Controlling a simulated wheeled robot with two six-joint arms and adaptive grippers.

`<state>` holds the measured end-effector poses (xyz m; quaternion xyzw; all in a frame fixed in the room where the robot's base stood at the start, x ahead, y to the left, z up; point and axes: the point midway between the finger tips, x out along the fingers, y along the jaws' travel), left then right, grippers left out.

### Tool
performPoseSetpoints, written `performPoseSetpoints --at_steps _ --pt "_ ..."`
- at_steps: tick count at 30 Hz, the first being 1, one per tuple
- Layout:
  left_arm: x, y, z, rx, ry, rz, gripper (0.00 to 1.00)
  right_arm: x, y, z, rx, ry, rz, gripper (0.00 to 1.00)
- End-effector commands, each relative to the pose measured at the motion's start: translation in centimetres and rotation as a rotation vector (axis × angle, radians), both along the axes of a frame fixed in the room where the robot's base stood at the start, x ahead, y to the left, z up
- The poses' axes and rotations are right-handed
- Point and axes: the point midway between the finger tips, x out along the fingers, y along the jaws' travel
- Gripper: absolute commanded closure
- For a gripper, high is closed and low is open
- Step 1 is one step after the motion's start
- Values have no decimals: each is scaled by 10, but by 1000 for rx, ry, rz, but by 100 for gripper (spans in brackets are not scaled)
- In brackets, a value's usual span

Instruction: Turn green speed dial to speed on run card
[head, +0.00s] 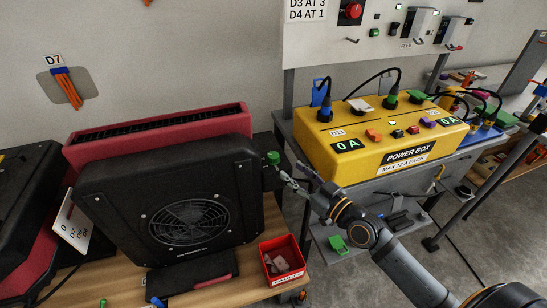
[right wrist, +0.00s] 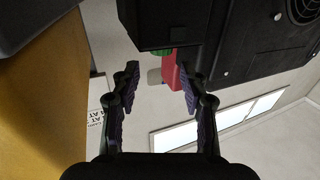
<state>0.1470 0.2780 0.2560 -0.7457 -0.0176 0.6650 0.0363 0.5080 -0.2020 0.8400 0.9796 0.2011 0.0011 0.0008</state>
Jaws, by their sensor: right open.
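The green dial (head: 273,158) sticks out from the right side of the black fan unit (head: 175,205), near its upper corner. My right gripper (head: 284,177) is open and empty, just below and right of the dial, apparently apart from it. In the right wrist view a green part (right wrist: 162,52) shows beyond the open fingers (right wrist: 160,88), partly hidden by a black block. The dial's speed marks cannot be read. A white card (head: 307,9) at the top reads "D3 AT 3" and "D4 AT 1"; its upper part is cut off. My left gripper is not in view.
A yellow power box (head: 375,135) with plugs and cables stands right of my gripper. A red bin (head: 282,259) with small pieces sits on the wooden bench below. A red unit (head: 160,130) stands behind the fan unit.

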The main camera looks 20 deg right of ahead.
Motion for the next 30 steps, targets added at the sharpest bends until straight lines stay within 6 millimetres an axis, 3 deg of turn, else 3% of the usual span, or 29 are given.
performPoseSetpoints --at_steps 7,15,26,30 --pt "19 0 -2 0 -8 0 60 42 20 1 11 -4 1 56" --pt "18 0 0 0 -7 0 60 81 36 1 4 1 1 56" --pt "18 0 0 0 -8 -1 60 86 38 0 1 2 3 57" --pt "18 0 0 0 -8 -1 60 86 38 0 1 2 3 76"
